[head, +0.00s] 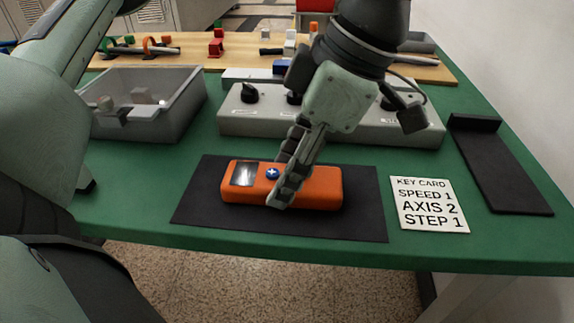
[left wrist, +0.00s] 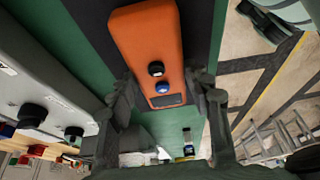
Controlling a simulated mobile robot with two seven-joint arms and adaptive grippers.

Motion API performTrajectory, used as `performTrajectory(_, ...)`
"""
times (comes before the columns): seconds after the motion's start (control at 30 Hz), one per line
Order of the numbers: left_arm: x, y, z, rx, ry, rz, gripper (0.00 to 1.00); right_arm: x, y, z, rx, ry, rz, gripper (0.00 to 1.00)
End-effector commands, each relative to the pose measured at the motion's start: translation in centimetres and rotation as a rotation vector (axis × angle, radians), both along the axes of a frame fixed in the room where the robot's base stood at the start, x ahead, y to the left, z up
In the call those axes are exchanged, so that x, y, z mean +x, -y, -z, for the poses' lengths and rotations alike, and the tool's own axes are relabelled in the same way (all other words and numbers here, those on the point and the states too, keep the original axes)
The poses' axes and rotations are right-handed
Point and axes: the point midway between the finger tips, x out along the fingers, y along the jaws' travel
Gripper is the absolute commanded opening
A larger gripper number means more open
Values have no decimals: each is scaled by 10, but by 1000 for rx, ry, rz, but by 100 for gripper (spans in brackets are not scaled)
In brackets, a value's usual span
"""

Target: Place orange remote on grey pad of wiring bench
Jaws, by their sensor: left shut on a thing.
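The orange remote (head: 322,190), with a small screen and a blue button, lies lengthwise across the dark grey pad (head: 360,222) at the front of the green bench. My left gripper (head: 281,192) reaches down from above and is shut on the remote around its middle. In the left wrist view the remote (left wrist: 150,38) sits between the two fingers, screen end nearest the camera, with the dark pad behind it. The remote is level and at the pad; I cannot tell whether it touches it or hangs just above. My right gripper is not in view.
A grey control box (head: 238,125) with knobs stands just behind the pad. A clear-sided grey bin (head: 185,115) is at the left. A key card (head: 430,205) and a black holder (head: 505,175) lie at the right. A wooden board (head: 190,50) with small parts is at the back.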

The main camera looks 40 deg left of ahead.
Motion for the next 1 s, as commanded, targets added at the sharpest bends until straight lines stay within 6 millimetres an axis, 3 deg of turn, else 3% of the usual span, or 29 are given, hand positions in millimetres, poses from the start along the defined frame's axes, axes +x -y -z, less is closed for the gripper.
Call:
performTrajectory(0.1, 0, 0, 1, 0, 0, 0, 11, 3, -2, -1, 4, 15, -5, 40)
performTrajectory(0.13, 0, 0, 1, 0, 0, 0, 52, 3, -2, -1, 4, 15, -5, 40)
performTrajectory(0.3, 0, 0, 1, 0, 0, 0, 70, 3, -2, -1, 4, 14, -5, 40)
performTrajectory(0.63, 0, 0, 0, 0, 0, 0, 70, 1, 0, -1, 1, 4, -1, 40)
performTrajectory(0.8, 0, 0, -7, 0, 1, 0, 70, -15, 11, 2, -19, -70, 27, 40)
performTrajectory(1.0, 11, 17, -54, 1, 7, 1, 70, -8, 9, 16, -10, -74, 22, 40)
